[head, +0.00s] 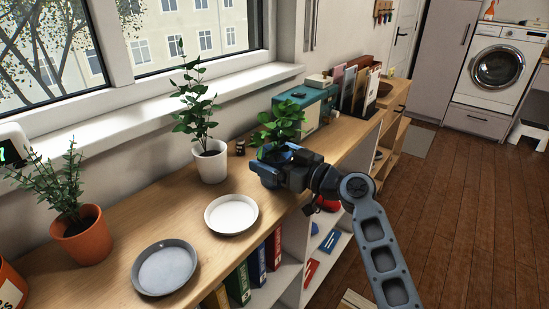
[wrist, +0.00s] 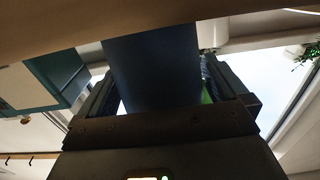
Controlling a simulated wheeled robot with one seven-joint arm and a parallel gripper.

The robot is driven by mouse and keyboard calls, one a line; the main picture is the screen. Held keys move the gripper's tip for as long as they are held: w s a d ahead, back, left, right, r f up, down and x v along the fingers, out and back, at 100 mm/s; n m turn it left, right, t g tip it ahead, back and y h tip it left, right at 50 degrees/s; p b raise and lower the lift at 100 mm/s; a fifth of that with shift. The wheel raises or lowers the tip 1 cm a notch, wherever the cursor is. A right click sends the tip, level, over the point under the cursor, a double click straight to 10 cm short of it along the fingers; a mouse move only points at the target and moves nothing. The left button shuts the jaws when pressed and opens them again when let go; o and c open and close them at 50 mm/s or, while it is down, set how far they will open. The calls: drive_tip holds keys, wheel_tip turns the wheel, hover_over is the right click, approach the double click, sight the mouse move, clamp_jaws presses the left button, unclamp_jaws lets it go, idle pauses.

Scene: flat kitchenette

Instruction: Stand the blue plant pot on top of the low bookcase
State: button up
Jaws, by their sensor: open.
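The blue plant pot (wrist: 152,62) stands between the two fingers of my gripper (wrist: 158,88) in the wrist view, which looks upside down. Its base meets the wooden top of the low bookcase (wrist: 60,18). In the head view its leafy green plant (head: 281,124) rises above my gripper (head: 268,170), which hides most of the pot. The bookcase top (head: 120,225) runs along under the window. My gripper is open around the pot; whether a finger touches it I cannot tell.
A white pot (head: 210,164) with a tall plant stands left of my gripper. A white saucer (head: 231,215), grey saucer (head: 164,268) and terracotta pot (head: 84,238) lie nearer. A teal box (head: 318,102) and upright folders (head: 355,88) stand behind.

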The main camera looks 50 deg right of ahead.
drive_tip(key=s+b, duration=0.3)
drive_tip(key=s, duration=0.9)
drive_tip(key=shift+d, duration=0.2)
drive_tip(key=s+a+f+m+g+h, duration=0.3)
drive_tip(key=s+a+f+g, duration=0.1)
drive_tip(key=s+a+f, duration=0.8)
drive_tip(key=s+a+r+n+y, duration=0.1)
drive_tip(key=s+a+r, duration=0.1)
drive_tip(key=s+a, duration=0.3)
drive_tip(key=s+a+r+n+y, duration=0.1)
drive_tip(key=s+a+r, duration=0.2)
drive_tip(key=s+a, duration=0.3)
drive_tip(key=shift+s+a+r+n+t, duration=0.15)
drive_tip(key=shift+s+r+n+t, duration=0.2)
drive_tip(key=shift+s, duration=0.8)
